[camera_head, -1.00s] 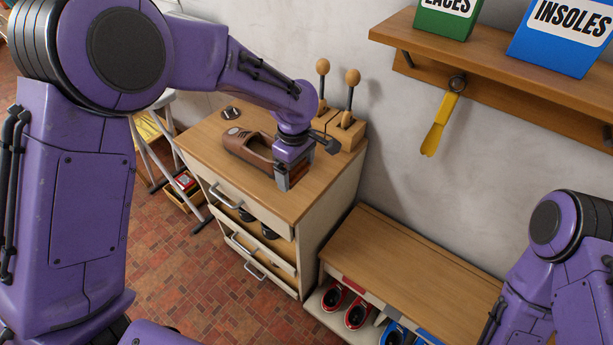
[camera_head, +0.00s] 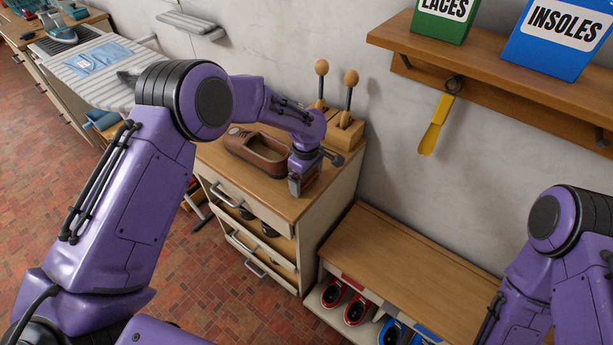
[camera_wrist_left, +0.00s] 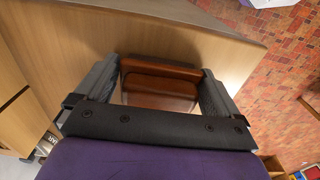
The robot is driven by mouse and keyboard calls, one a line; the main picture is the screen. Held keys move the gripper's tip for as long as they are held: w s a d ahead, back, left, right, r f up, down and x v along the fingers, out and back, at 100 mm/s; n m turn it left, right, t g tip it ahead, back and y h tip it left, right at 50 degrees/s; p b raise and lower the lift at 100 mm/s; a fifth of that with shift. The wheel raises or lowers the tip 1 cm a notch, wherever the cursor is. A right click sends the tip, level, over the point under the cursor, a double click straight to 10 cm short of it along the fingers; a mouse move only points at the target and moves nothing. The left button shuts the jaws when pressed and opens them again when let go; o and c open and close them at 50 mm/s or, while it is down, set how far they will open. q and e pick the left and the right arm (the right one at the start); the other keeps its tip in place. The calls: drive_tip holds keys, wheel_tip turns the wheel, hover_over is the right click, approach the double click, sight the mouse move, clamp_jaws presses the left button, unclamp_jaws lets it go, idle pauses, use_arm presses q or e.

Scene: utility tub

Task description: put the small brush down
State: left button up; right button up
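My left gripper (camera_head: 295,188) is low over the front right part of the cabinet top (camera_head: 285,207), right of a brown shoe (camera_head: 258,150). In the left wrist view, the small brush (camera_wrist_left: 160,88), a reddish-brown block, fills the space between the two fingers of my left gripper (camera_wrist_left: 161,66). Its sides appear to meet both fingers, so the gripper looks shut on it. The brush's underside is hidden, and I cannot tell whether it touches the cabinet top. My right arm is at the lower right of the head view, its gripper out of frame.
Wooden blocks with knobbed levers (camera_head: 348,90) stand behind the gripper. A low bench (camera_head: 420,260) with shoes beneath stands to the right. A wall shelf (camera_head: 480,70) holds boxes, and a yellow shoehorn (camera_head: 435,125) hangs below it. An ironing board (camera_head: 95,75) is at the far left.

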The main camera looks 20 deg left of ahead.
use_arm(q)
wheel_tip(320, 180, up, 12)
drive_tip(key=b, duration=0.1)
drive_tip(key=shift+r, duration=0.15)
idle(0.3)
idle(0.3)
